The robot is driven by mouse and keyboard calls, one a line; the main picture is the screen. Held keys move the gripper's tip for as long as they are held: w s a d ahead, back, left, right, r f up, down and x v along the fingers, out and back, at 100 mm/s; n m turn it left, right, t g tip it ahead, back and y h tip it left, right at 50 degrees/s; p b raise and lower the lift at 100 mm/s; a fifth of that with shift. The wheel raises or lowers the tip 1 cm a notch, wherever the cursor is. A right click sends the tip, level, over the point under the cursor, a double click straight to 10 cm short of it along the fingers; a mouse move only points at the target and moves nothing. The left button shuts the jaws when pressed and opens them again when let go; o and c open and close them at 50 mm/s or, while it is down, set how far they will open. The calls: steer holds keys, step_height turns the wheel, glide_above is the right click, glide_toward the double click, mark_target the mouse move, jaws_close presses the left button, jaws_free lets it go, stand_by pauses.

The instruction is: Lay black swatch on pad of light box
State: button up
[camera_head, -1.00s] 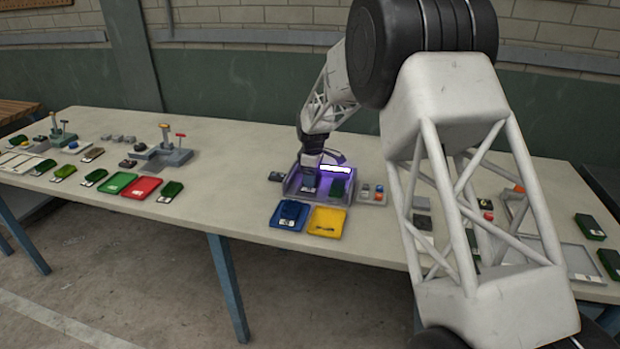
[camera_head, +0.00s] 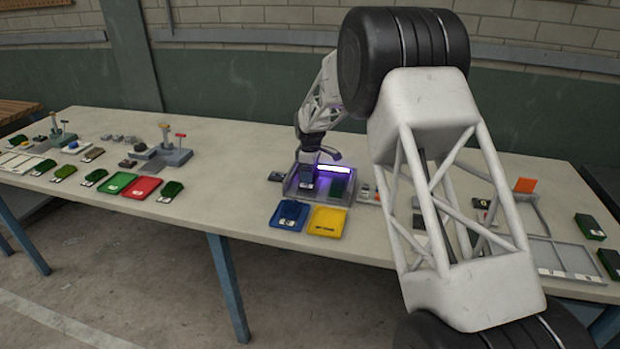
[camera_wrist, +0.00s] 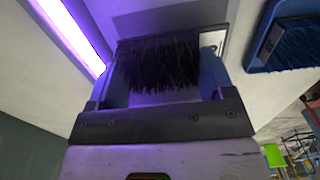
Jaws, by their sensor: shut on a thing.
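My gripper (camera_head: 309,170) is over the left part of the light box (camera_head: 291,193), a grey-purple open box with a glowing white-violet lamp bar (camera_head: 334,169) at its back. In the wrist view the fingers are shut on the black swatch (camera_wrist: 158,66), a dark bristly turf piece with a white label at its right end. In the head view the swatch (camera_head: 307,184) shows small and dark below the gripper. I cannot tell whether it touches the pad, which is hidden beneath it. The lamp glows at the left in the wrist view (camera_wrist: 72,32).
A dark green patch (camera_head: 338,187) is inside the box on the right. A blue tray (camera_head: 277,217) with a dark swatch and a yellow tray (camera_head: 340,212) stand in front. A small dark swatch (camera_head: 277,176) lies left of the box.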

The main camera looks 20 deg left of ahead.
steer(key=shift+f, duration=1.25)
steer(key=shift+f, duration=0.15)
steer(key=o, duration=0.9)
steer(key=shift+o, duration=0.2)
steer(key=shift+r, duration=2.15)
